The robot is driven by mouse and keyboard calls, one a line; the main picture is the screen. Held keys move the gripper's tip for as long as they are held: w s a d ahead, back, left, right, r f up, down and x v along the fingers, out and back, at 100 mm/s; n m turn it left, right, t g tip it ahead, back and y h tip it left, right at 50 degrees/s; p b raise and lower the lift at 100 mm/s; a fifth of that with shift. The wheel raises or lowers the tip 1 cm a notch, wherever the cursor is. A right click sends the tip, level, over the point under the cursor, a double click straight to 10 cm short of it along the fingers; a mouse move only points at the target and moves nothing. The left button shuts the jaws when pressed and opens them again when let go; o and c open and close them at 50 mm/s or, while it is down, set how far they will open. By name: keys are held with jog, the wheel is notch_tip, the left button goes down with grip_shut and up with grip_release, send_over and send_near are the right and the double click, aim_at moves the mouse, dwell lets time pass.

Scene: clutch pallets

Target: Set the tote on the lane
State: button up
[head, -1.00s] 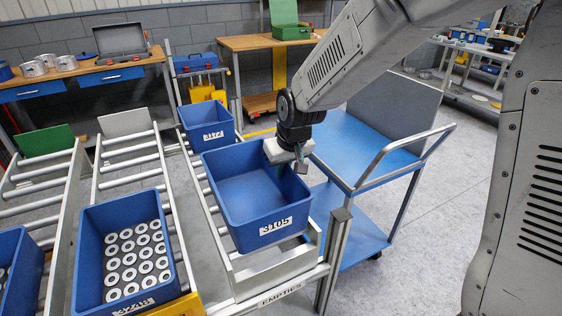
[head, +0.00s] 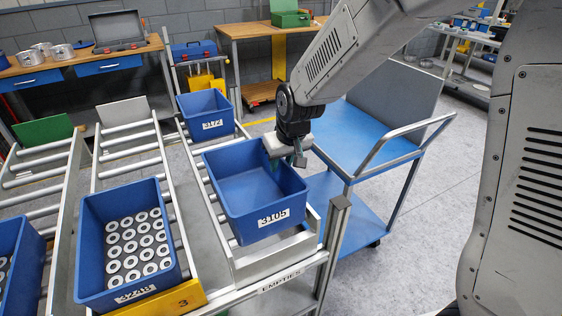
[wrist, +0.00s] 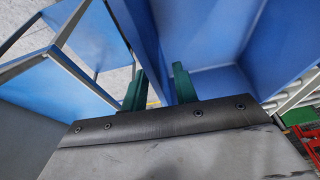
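The blue tote marked 3105 (head: 273,216) is empty and upright at the near end of the right-hand roller lane (head: 275,258), labelled EMPTIES. It seems to rest on the lane, but its underside is hidden. My gripper (head: 286,160) is at its back right rim. In the wrist view the two green fingers (wrist: 159,88) stand either side of the tote's wall. A sliver of floor shows between the left finger and the wall, so the fingers look open around it.
Another blue tote (head: 212,124) stands farther up the same lane. To the left, a tote of metal rings (head: 134,293) sits on a neighbouring lane. A blue cart (head: 365,142) stands close on the right. An upright post (head: 338,220) rises at the lane's near corner.

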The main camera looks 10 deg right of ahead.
aim_at(295, 174)
jog(key=v, duration=0.7)
jog(key=shift+s+d+r, duration=0.1)
jog(key=shift+s+r, duration=0.2)
jog(key=shift+s, duration=0.1)
jog(key=shift+g+h, duration=0.3)
jog(key=shift+g, duration=0.6)
jog(key=s, duration=0.1)
jog(key=s+d, duration=0.1)
jog(key=s+f, duration=0.1)
jog(key=s, duration=0.1)
jog(key=shift+s+d, duration=0.15)
jog(key=shift+d, duration=0.05)
jog(key=s+d+r+m, duration=0.1)
jog(key=s+d+r, duration=0.2)
jog(key=s, duration=0.5)
jog(key=s+d+r+m, duration=0.1)
jog(key=s+d+r, duration=0.1)
jog(key=s+d, duration=0.3)
jog(key=s+d+r+m, duration=0.1)
jog(key=s+d+r, duration=0.2)
jog(key=s, duration=0.7)
jog(key=shift+s+d+r+h, duration=0.3)
jog(key=shift+d+h, duration=0.1)
jog(key=shift+d, duration=0.25)
